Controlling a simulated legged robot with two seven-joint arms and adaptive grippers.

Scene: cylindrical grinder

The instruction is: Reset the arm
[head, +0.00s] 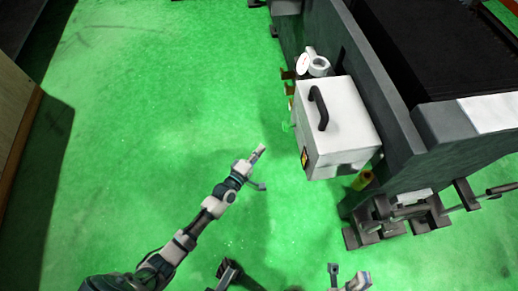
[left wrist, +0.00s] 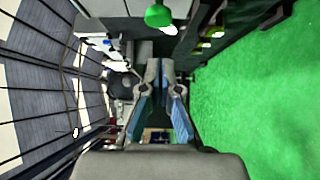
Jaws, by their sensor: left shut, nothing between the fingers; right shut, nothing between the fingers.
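My left arm comes in from the lower left over the green floor, and its left gripper (head: 261,151) is shut and empty. It is left of the white box and apart from it. In the left wrist view the two fingers of the left gripper (left wrist: 165,68) are close together with nothing between them. At the bottom edge, pale parts of my right gripper (head: 348,279) show, cut off by the frame. It is shut, with nothing seen in it.
A white box (head: 338,128) with a black handle stands beside the dark grinder (head: 425,70). A green round part (left wrist: 158,15) shows at the top of the left wrist view. A wooden side (head: 14,110) stands at far left. The green floor (head: 150,110) between is clear.

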